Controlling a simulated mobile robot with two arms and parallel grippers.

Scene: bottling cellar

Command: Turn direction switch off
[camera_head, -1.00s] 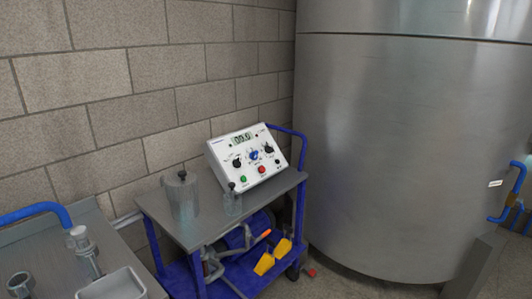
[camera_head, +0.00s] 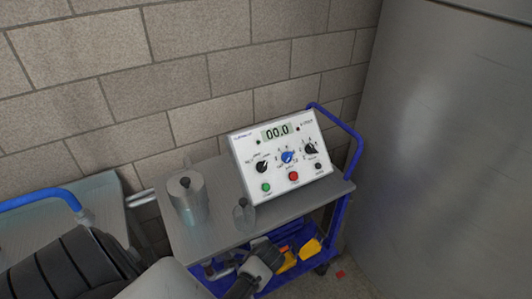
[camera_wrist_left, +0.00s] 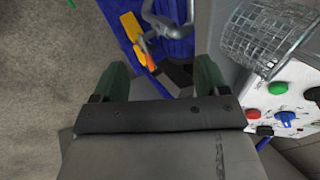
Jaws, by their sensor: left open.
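The control box (camera_head: 280,160) stands on the cart's grey top, its white sloped face showing "00.0". It has a left black knob (camera_head: 262,166), a blue middle knob (camera_head: 288,157), a right black knob (camera_head: 311,149), a green button (camera_head: 266,187), a red button (camera_head: 293,176) and a small black control (camera_head: 318,166). Labels are too small to tell which is the direction switch. The box shows partly at the right of the left wrist view (camera_wrist_left: 297,92). My left gripper (camera_wrist_left: 160,72) is open and empty, beside the box and apart from it. My right gripper is out of view.
Yellow items (camera_head: 309,250) lie on the blue lower shelf. A large steel tank (camera_head: 450,150) stands right; a block wall (camera_head: 180,90) is behind.

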